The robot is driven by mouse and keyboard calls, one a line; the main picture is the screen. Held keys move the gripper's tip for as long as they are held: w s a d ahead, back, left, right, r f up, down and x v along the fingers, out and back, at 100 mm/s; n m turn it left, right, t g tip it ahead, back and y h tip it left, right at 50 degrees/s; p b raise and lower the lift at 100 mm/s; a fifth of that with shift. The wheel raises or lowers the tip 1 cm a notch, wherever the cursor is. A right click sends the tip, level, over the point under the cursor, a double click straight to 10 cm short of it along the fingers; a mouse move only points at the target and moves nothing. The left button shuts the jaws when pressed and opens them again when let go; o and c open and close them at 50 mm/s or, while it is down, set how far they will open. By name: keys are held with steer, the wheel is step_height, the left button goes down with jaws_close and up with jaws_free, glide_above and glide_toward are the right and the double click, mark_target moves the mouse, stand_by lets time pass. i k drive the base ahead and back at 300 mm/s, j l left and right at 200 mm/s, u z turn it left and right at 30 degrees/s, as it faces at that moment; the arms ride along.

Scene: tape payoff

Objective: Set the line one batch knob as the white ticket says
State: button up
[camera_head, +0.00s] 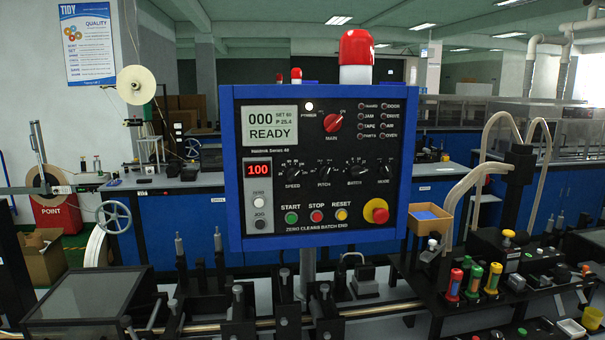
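A control panel (398,222) with a blue frame and dark face stands upright at the centre of the head view. Its BATCH knob (358,172) is a small black dial in the row with the SPEED (293,174), PITCH (325,174) and a fourth knob (384,173). Its pointer setting is too small to read. The panel's screen (270,125) reads 000, what looks like SET 60, P 25.4 and READY. I cannot make out a white ticket or a line number. My gripper is not in view.
A red MAIN knob (333,122) and a red emergency button (376,211) are on the panel. A red beacon (356,55) tops it. Black machine blocks (238,318) line the bench below. Coloured-capped cylinders (473,284) stand at right. Space directly before the panel face looks clear.

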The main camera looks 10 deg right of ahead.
mark_target(355, 171)
steer(key=k+j+u, duration=0.1)
steer(key=j+u, duration=0.15)
steer(key=u, duration=0.25)
steer(key=j+u, duration=0.3)
steer(key=u, duration=0.2)
steer(key=j+u, duration=0.3)
steer(key=u, duration=0.2)
steer(key=i+j+u, duration=0.1)
steer(key=j+u, duration=0.2)
steer(key=u, duration=0.2)
steer(key=z, duration=2.35)
